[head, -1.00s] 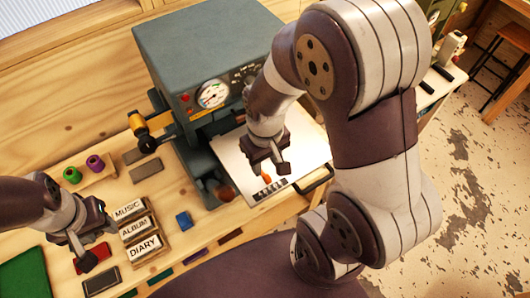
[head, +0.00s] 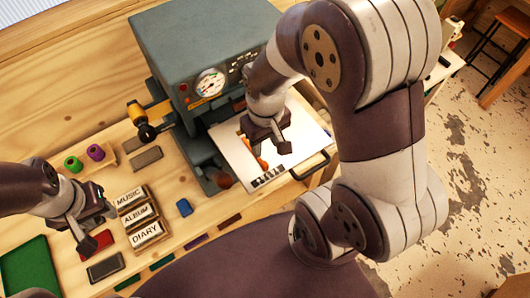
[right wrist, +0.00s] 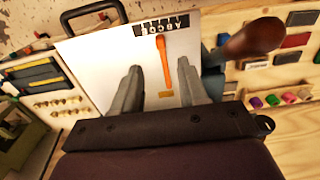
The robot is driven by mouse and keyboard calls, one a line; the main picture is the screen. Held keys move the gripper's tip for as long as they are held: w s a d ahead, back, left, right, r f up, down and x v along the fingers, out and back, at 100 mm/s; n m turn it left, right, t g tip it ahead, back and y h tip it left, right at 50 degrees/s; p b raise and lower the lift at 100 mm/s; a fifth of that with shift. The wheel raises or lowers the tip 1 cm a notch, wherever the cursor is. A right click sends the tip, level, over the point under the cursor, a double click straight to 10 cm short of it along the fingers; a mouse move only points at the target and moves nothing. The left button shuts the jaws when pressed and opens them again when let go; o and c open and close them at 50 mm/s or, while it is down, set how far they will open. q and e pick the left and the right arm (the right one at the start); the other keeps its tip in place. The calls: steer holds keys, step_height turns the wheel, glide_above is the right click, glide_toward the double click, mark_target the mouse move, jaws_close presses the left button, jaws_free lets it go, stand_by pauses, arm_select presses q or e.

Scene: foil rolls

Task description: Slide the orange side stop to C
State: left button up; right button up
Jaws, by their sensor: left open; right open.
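The strip starts with A, B, C; which letter the stop faces is too small to tell. In the head view, the stop (head: 262,163) is partly hidden by my right gripper (head: 268,138). My right gripper is open, one finger on each side of the stop in the right wrist view; its height above the plate is unclear. My left gripper (head: 92,232) is open over the bench, near a red block.
A grey press (head: 210,60) with a gauge stands behind the plate. A dark knob (right wrist: 252,38) is beside the plate. A handle (head: 310,165) sticks out at its front.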

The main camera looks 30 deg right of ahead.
mark_target(265, 164)
step_height(265, 164, down, 10)
steer(key=shift+r+p, duration=0.15)
steer(key=shift+p, duration=0.45)
